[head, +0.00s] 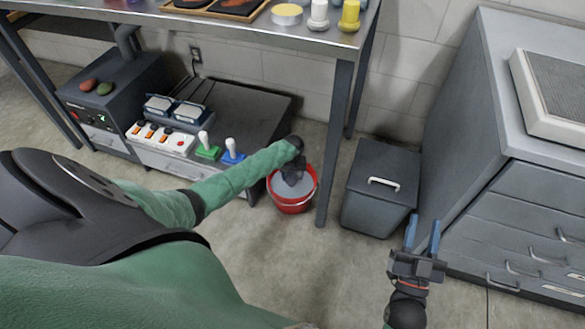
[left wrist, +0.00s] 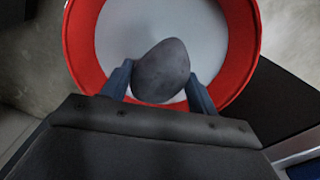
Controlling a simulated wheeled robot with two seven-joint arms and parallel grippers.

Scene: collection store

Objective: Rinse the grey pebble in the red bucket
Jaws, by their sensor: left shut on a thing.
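The red bucket (head: 292,204) stands on the floor beside the table leg, with a pale grey surface inside it that looks like water. My left gripper (head: 293,176) reaches down over the bucket's opening. In the left wrist view, the gripper (left wrist: 160,88) is shut on the grey pebble (left wrist: 162,70), a dark, smooth, rounded stone between its two blue fingers. The pebble is within the outline of the red bucket (left wrist: 243,45); whether it touches the water I cannot tell. My right gripper (head: 422,236) is open and empty, over the floor at the lower right.
A metal table (head: 250,32) stands above the bucket, its leg (head: 336,140) just right of it. A grey lidded bin (head: 380,190) and a drawer cabinet (head: 510,180) are to the right. A dark low unit with switches (head: 162,138) is left of the bucket.

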